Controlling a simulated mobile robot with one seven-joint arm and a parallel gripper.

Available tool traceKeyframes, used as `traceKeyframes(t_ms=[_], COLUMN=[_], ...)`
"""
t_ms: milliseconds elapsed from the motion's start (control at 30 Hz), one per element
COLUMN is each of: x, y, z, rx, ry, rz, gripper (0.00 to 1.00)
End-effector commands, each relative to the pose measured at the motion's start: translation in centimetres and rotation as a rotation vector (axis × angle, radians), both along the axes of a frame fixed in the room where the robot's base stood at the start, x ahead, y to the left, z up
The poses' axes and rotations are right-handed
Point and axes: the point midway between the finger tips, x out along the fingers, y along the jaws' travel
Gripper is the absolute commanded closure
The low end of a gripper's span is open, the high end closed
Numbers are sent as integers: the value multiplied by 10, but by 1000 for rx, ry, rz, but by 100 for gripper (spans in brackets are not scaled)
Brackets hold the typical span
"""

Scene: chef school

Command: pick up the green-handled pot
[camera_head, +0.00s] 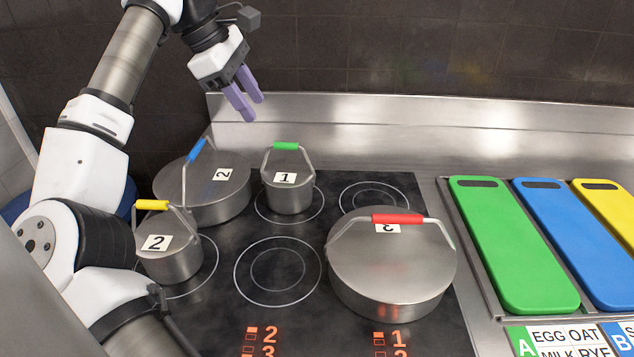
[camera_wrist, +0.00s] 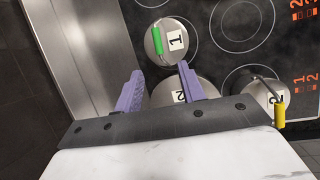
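The green-handled pot (camera_head: 288,191) is a small steel pot with a lid labelled 1. It stands upright on a back burner of the black cooktop (camera_head: 318,262). Its green handle (camera_head: 286,146) is raised above the lid. In the wrist view the pot (camera_wrist: 172,46) and its green handle (camera_wrist: 228,39) lie beyond the fingertips. My gripper (camera_head: 249,108) has purple fingers and is above and behind the pot, apart from it. In the wrist view my gripper (camera_wrist: 159,78) has its fingers spread with nothing between them.
A large blue-handled pot (camera_head: 215,196) stands close left of the green-handled pot. A yellow-handled pot (camera_head: 168,262) is at front left, a large red-handled pot (camera_head: 392,275) at front right. The back wall is close behind. Green (camera_head: 513,245), blue and yellow boards lie at right.

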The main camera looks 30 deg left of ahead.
Motion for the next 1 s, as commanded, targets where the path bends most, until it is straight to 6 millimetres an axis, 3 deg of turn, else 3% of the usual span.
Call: traceKeyframes(t_ms=[300,1000], x=[20,47], y=[-15,-35], z=[-54,-120], rx=[-2,-2], ry=[1,1], rz=[-2,-2], gripper=[60,60])
